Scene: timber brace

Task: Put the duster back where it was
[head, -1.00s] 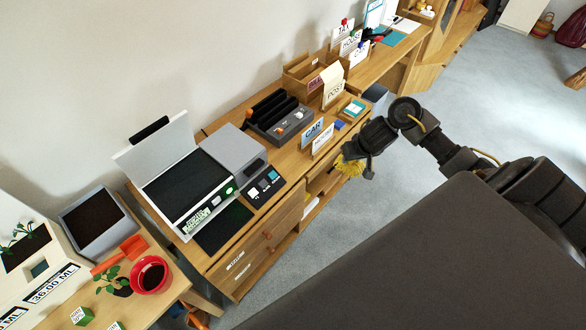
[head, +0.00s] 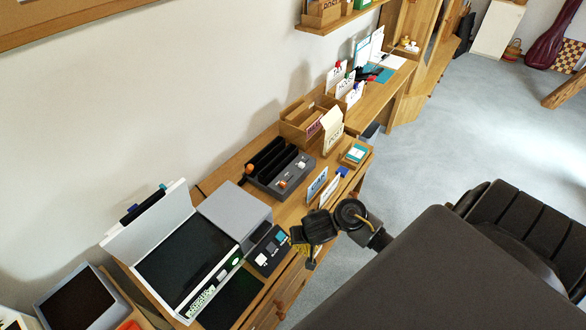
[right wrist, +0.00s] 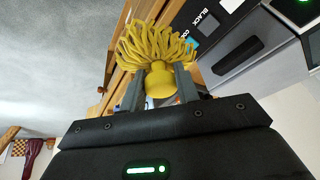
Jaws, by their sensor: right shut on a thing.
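The duster (right wrist: 158,62) has a yellow head of thick strands and a yellow round neck. In the right wrist view it sits between the two grey fingers of my right gripper (right wrist: 160,92), which is shut on it. In the head view my right gripper (head: 306,246) is beside the front edge of the desk, near the black card panel, and only a little of the yellow duster (head: 298,236) shows past it. The duster's handle is hidden behind the gripper body. My left gripper is not in view.
The wooden desk (head: 283,208) bears a scanner-like machine with a raised lid (head: 150,228), a dark sectioned tray (head: 280,166), a black card panel (head: 268,250) and upright cards (head: 318,184). A wooden shelf (head: 338,18) hangs on the wall. Open grey floor (head: 470,120) lies right.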

